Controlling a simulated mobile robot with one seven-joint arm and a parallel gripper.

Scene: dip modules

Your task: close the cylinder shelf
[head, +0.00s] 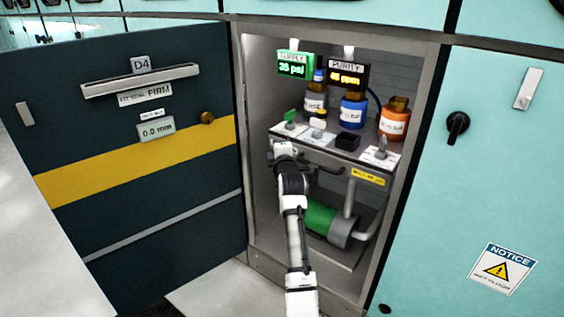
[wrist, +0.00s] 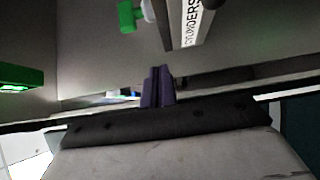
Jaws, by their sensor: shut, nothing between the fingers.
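The cylinder shelf (head: 345,255) is low in the open cabinet, with a green cylinder (head: 320,216) lying on it. How far the shelf sticks out is hard to tell. In the wrist view, a strip lettered "CYLINDERS" (wrist: 193,22) lies just above and right of my gripper (wrist: 158,88). The gripper's fingers are together and empty. In the head view, my arm reaches into the cabinet in front of the cylinder's left end, and its white end is close to the upper shelf's front. The fingertips do not show clearly there.
The upper shelf (head: 325,148) holds bottles and valves under two lit displays, "35 psi" (head: 293,66) and a yellow one (head: 348,76). A dark door marked D4 (head: 115,215) stands open at left. A closed teal door (head: 490,190) is at right. Pipes (head: 350,198) run beside the cylinder.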

